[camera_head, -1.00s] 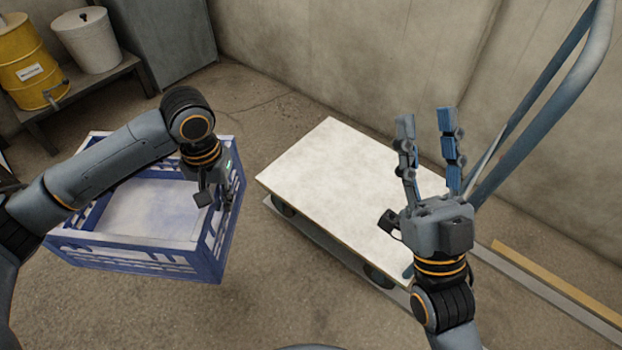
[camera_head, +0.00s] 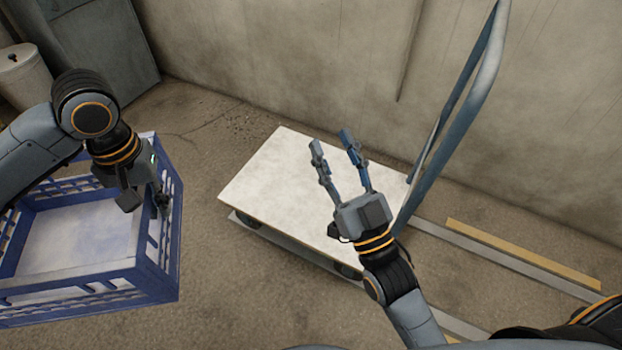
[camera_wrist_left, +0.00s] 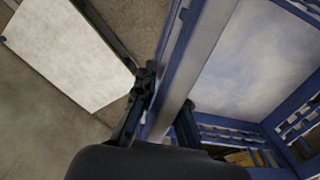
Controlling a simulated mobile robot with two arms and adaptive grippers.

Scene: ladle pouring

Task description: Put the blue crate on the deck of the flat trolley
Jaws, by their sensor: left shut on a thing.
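The blue crate (camera_head: 150,240) is at the left in the head view, with slotted walls and a pale inner floor. My left gripper (camera_head: 162,205) is shut on its right-hand wall; in the left wrist view the fingers (camera_wrist_left: 165,105) straddle the crate's wall (camera_wrist_left: 190,60). The crate looks level, held beside the trolley; its height above the floor is hard to judge. The flat trolley's pale deck (camera_head: 270,190) is bare, and it also shows in the left wrist view (camera_wrist_left: 65,50). My right gripper (camera_head: 332,145) is open and empty over the deck.
The trolley's blue-grey push handle (camera_head: 455,120) rises at the deck's right end. Yellow and grey strips (camera_head: 520,253) lie on the floor to the right. A wall stands behind. A white bin (camera_head: 22,75) and a grey cabinet (camera_head: 100,45) are at the back left.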

